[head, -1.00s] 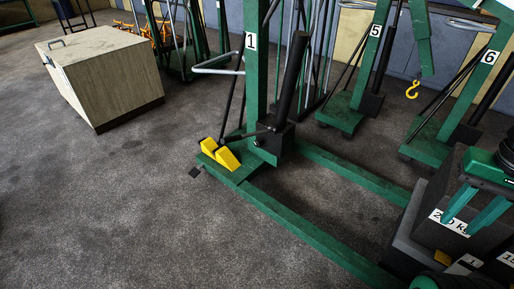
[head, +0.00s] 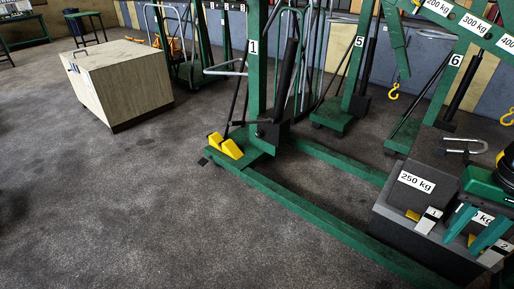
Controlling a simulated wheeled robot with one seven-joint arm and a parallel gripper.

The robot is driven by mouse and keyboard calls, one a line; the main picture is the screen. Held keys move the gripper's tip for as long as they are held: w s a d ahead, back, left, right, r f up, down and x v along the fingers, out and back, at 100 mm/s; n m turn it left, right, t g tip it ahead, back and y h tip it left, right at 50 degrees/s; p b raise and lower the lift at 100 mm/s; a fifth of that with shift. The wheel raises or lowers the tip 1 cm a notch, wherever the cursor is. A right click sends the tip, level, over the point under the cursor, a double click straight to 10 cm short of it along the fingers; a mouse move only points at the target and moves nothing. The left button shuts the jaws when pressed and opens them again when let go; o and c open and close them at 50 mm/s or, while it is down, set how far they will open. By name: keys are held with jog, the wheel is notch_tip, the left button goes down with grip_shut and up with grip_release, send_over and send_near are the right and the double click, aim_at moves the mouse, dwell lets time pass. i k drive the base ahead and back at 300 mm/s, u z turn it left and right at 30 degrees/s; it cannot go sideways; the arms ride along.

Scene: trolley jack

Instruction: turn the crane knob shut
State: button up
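The green crane marked 1 (head: 253,75) stands in the middle, with a black hydraulic cylinder (head: 287,80) beside its mast and two long green legs running to the lower right.
Dark weights (head: 417,205), one labelled 250 kg, stand at the right by the crane leg. Cranes 5 (head: 358,65) and 6 (head: 450,75) stand behind. A wooden box (head: 135,95) is at upper left. The floor at left and front is clear.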

aim_at(259, 134)
jog(key=u, duration=0.85)
jog(key=i, duration=2.65)
jog(key=z, duration=0.9)
jog(key=i, duration=0.45)
jog(key=z, duration=0.15)
